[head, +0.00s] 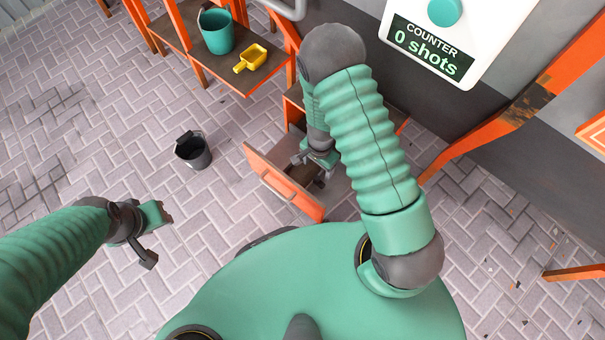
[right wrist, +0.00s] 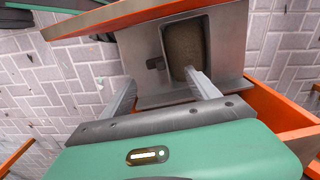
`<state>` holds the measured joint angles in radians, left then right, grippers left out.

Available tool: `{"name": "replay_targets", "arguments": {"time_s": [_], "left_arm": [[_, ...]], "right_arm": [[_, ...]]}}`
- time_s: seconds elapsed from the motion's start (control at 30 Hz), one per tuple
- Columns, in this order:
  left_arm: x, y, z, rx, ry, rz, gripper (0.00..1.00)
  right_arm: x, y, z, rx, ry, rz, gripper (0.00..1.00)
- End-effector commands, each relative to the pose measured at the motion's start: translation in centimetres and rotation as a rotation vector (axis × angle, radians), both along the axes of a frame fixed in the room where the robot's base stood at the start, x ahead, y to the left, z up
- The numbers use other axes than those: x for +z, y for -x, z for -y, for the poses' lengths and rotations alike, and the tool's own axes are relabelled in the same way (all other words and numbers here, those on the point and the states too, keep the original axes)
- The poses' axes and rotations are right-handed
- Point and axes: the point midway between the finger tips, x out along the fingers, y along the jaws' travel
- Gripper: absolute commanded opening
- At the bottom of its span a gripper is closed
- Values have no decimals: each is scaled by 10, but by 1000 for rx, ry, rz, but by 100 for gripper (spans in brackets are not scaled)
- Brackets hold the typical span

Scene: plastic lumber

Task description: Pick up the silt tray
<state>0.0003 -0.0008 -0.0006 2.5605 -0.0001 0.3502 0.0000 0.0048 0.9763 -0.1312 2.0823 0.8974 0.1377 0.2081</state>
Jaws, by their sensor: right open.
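In the right wrist view, a small dark tray with brown contents (right wrist: 184,47), probably the silt tray, lies on the grey floor of an open drawer (right wrist: 233,40). A small dark tab (right wrist: 155,63) shows at its left side. My right gripper (right wrist: 160,78) is open and empty, its fingertips pointing at the tray's near end, one finger close to it and the other off to the left. In the head view my right gripper (head: 318,165) is over the drawer, and my arm hides the tray. My left gripper (head: 152,236) is open and empty above the paving.
The drawer's orange front (head: 285,182) stands out from the bench. A black bucket (head: 193,151) stands on the floor to its left. A teal bucket (head: 216,32) and a yellow scoop (head: 250,58) are on a shelf. A counter panel (head: 440,35) reads 0 shots. Paving at left is clear.

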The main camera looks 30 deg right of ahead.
Motion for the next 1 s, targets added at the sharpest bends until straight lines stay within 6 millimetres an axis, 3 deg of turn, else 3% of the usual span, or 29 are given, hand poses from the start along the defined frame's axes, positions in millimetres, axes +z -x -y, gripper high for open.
{"name": "replay_targets", "arguments": {"time_s": [0.03,0.1,0.37,0.63,0.9,1.0], "left_arm": [[-17,0,0,0,0,0,36],[-27,0,0,-1,0,-1,36],[-42,0,1,-1,0,0,36],[-85,0,1,-1,0,0,36],[-83,0,1,-1,0,0,36],[-83,0,1,-1,0,0,36]], "right_arm": [[-24,0,2,-3,-1,-2,70],[-40,1,2,-2,-2,-2,70],[-66,1,2,0,-1,1,70],[-112,7,5,0,-1,0,70],[-111,6,5,1,-1,1,68],[-111,7,5,1,-1,1,55]]}}
